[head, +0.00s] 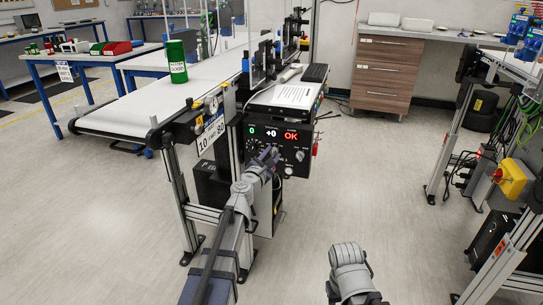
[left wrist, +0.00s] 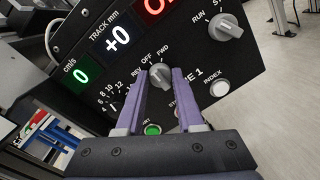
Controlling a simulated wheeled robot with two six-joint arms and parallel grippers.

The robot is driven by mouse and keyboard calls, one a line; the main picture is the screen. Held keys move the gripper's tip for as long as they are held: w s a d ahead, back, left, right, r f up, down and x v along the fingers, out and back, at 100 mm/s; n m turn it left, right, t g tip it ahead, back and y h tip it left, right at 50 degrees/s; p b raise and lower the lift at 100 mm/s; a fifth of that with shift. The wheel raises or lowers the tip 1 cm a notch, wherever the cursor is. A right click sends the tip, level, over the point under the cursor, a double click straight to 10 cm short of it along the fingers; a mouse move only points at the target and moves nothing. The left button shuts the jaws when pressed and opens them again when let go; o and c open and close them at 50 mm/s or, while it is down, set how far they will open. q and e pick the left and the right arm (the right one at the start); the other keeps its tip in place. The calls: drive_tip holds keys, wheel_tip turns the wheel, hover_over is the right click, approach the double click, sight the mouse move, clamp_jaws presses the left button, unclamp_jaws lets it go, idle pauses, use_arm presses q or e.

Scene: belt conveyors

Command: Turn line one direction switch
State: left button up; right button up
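The line one direction switch (left wrist: 160,75) is a grey rotary knob on a black control panel (left wrist: 85,40), under the labels REV, OFF and FWD. I cannot tell exactly which label it points at. My left gripper (left wrist: 160,82) is open, its two purple fingers reaching the panel on either side of the knob. Whether they touch it is not clear. In the head view my left gripper (head: 268,158) is at the panel's face and hides the knob. My right arm shows at the bottom, with its gripper out of sight.
The panel reads 0, +0 and a red OK. A RUN knob (left wrist: 226,27), a white INDEX button (left wrist: 219,88) and a green button (left wrist: 152,129) are close by. A conveyor (head: 115,112) carries a green can (head: 177,65).

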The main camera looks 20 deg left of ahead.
use_arm(q)
clamp_jaws()
drive_tip(key=shift+m, duration=0.3)
drive_tip(key=m, duration=0.3)
drive_tip(key=shift+d+m+p, duration=0.1)
drive_tip(key=shift+m+p, duration=0.2)
drive_tip(key=shift+p, duration=0.05)
drive_tip(key=shift+m+g+p, duration=0.3)
drive_tip(key=shift+m, duration=1.9)
drive_tip(key=o, duration=0.6)
unclamp_jaws()
drive_tip(key=shift+c, duration=0.2)
